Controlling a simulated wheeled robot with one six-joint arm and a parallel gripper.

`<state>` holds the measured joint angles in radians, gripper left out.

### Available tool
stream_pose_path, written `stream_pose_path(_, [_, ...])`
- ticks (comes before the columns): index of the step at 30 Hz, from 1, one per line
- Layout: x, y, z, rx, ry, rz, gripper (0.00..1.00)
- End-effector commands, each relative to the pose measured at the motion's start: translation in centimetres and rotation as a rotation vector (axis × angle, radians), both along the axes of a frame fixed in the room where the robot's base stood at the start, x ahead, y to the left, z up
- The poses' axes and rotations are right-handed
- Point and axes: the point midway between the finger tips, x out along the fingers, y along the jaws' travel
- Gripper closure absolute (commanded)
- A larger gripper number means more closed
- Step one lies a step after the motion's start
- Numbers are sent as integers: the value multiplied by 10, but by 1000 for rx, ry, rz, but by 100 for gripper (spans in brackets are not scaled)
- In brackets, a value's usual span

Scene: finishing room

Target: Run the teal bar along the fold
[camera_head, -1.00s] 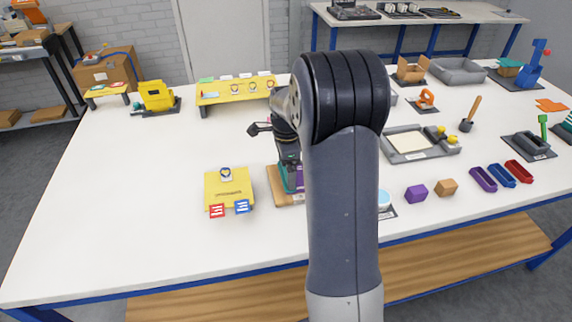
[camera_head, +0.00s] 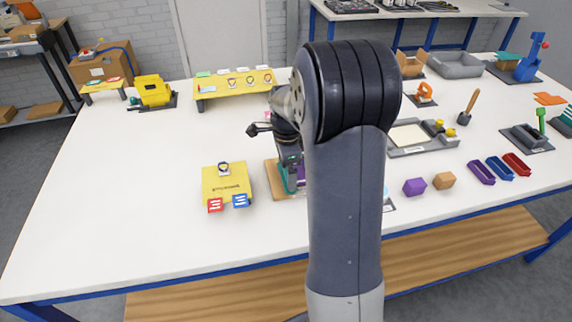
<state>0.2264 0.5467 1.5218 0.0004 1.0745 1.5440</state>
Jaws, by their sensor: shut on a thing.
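My gripper (camera_head: 291,163) is mostly hidden behind my own dark arm, above a light wooden board (camera_head: 275,187). It is shut on the teal bar (camera_head: 284,180), of which a strip shows at the left of the arm, low over the board. A bit of purple shows beside the teal. The fold is hidden behind the gripper and arm, and I cannot tell whether the bar touches it.
A yellow block (camera_head: 226,184) with red and blue tags lies left of the board. A purple cube (camera_head: 414,186) and an orange-brown cube (camera_head: 444,181) stand to the right. A grey tray (camera_head: 410,150) is behind them.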

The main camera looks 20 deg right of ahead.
Motion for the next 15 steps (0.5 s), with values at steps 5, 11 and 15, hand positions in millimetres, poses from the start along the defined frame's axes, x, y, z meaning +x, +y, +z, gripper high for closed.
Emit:
stream_pose_path(5, [-3, 1, 0, 0, 1, 0, 24])
stream_pose_path(11, [4, -1, -1, 0, 0, 0, 24])
stream_pose_path(15, [7, -1, -2, 0, 0, 0, 24])
